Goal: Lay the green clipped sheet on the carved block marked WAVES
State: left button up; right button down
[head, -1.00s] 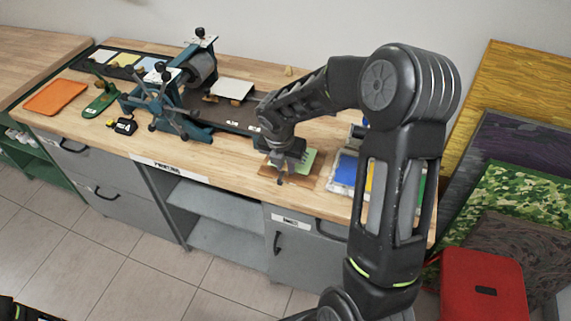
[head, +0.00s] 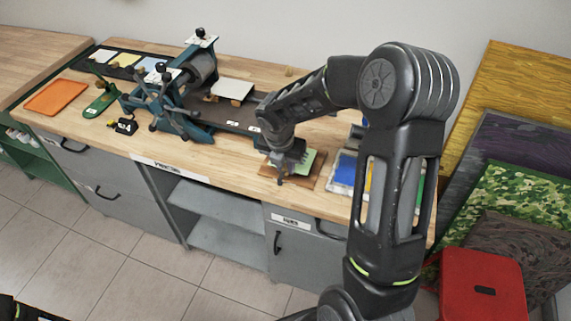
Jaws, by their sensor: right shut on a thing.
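The green sheet (head: 308,160) lies at the front right of the wooden bench, over a brown block (head: 313,178). My right gripper (head: 281,180) is at the sheet's left side, pointing down, and is shut on the sheet. The gripper and forearm hide part of the sheet and block, so I cannot see a clip or read a marking on the block. I cannot tell whether the sheet rests fully on the block. My left gripper is not in view.
A blue press (head: 184,95) stands left of the gripper. A tray of coloured pieces (head: 346,170) lies just right of the block, partly behind my arm. An orange tray (head: 56,97) is at the far left. Bare bench (head: 220,165) lies left of the block.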

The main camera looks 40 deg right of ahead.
jog(key=shift+f, duration=0.1)
dwell(0.6)
jog(key=c, duration=1.2)
grip_release()
jog(key=shift+c, duration=0.2)
jog(key=shift+r+p, duration=0.85)
jog(key=shift+r, duration=3.2)
